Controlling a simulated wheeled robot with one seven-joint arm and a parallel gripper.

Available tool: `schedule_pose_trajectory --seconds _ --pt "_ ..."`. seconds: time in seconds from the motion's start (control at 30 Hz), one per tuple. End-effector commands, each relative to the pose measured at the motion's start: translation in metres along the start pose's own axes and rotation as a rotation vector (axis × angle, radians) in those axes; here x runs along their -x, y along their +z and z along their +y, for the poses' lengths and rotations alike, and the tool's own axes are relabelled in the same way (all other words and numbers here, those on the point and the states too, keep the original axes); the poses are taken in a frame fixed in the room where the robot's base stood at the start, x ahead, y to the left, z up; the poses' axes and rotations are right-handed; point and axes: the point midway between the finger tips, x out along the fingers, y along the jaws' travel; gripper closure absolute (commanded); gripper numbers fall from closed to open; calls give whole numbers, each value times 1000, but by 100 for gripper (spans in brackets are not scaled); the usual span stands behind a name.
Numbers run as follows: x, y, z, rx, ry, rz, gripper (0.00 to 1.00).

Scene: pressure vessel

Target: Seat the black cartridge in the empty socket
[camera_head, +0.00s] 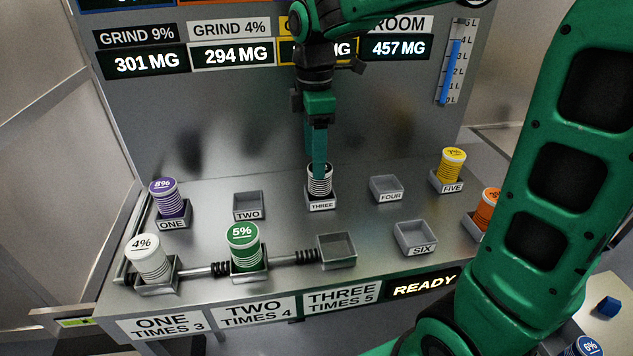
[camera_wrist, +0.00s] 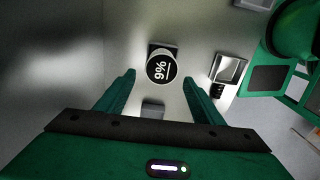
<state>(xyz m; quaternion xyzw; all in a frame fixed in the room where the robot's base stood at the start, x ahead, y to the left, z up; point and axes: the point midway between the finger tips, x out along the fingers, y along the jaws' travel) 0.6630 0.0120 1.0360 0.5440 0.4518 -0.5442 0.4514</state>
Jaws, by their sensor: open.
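The black cartridge (camera_head: 320,181), ribbed in white, stands upright in the back-row socket marked THREE (camera_head: 321,204). In the wrist view its black top (camera_wrist: 161,68) reads 9%. My gripper (camera_head: 319,168) is over it, pointing down. In the wrist view my open gripper (camera_wrist: 158,78) has one finger to each side, with visible gaps and no contact with the cartridge. The head view partly hides the cartridge's top behind a finger. An empty square socket (camera_head: 337,251) sits at the right end of the front row, above the THREE TIMES 5 label.
A white 4% (camera_head: 150,261) and a green 5% cartridge (camera_head: 244,247) fill the other front sockets. Sockets TWO (camera_head: 248,206), FOUR (camera_head: 386,189) and SIX (camera_head: 415,238) are empty. Purple (camera_head: 170,199), yellow (camera_head: 452,164) and orange (camera_head: 489,206) cartridges stand around. A display panel (camera_head: 240,100) rises behind.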

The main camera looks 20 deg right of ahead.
Motion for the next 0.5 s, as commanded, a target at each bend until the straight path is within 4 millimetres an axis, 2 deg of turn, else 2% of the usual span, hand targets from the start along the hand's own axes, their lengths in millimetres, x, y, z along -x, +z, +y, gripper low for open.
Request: schedule_pose_trajectory --seconds 0.1,0.33,0.5 --pt "-14 4 0 -7 -2 -1 38" --pt "-29 8 0 -13 -2 -1 38" --pt "-53 15 0 -13 -3 -1 38"
